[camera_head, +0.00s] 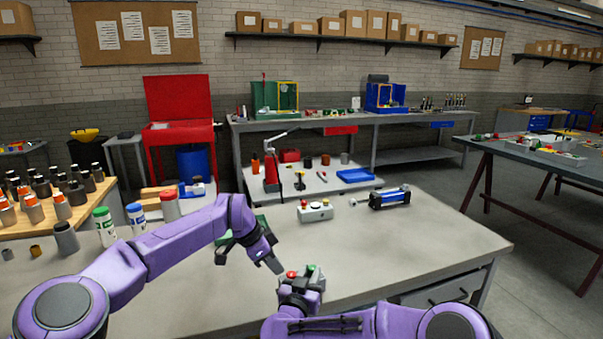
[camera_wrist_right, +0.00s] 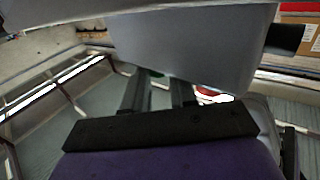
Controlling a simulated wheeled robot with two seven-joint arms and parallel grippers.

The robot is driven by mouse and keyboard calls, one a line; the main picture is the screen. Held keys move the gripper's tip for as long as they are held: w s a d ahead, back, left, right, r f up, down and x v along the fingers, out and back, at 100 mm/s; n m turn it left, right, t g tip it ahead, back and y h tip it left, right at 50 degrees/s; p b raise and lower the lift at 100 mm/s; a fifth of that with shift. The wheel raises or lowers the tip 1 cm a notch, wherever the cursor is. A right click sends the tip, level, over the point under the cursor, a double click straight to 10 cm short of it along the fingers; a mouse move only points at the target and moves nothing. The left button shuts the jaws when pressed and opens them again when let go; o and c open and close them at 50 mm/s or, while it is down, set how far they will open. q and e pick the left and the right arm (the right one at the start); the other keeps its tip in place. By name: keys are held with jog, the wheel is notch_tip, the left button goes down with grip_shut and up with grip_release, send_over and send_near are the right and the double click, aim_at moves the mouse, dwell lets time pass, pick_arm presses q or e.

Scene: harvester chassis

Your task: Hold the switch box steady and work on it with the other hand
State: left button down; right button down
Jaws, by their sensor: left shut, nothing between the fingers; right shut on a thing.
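A grey switch box (camera_head: 315,283) with a red button (camera_head: 291,274) and a green button (camera_head: 311,268) is at the front of the table. My right gripper (camera_head: 298,290) is shut on it from the near side and covers part of it. In the right wrist view the grey box (camera_wrist_right: 190,45) fills the top middle, in front of the dark fingers (camera_wrist_right: 158,92), and a bit of red shows beside it. My left gripper (camera_head: 277,267) is shut and empty, just up and left of the box, pointing down toward it. Whether it touches is unclear.
A white box with buttons (camera_head: 315,211) and a blue cylinder device (camera_head: 389,198) stand farther back on the table (camera_head: 420,245). A green item (camera_head: 262,222) lies partly behind my left arm. Bottles and cans stand at left. The table's right side is clear.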

pick_arm(q)
jog(key=shift+f, duration=0.9)
jog(key=shift+d, duration=0.25)
jog(key=shift+s+d, duration=0.15)
jog(key=shift+s, duration=0.25)
pick_arm(e)
jog(key=shift+a, duration=0.1)
pick_arm(q)
jog(key=shift+s+a, duration=0.1)
jog(key=shift+a, duration=0.25)
jog(key=shift+r, duration=0.25)
jog(key=shift+a+r, duration=0.1)
jog(key=shift+r, duration=2.7)
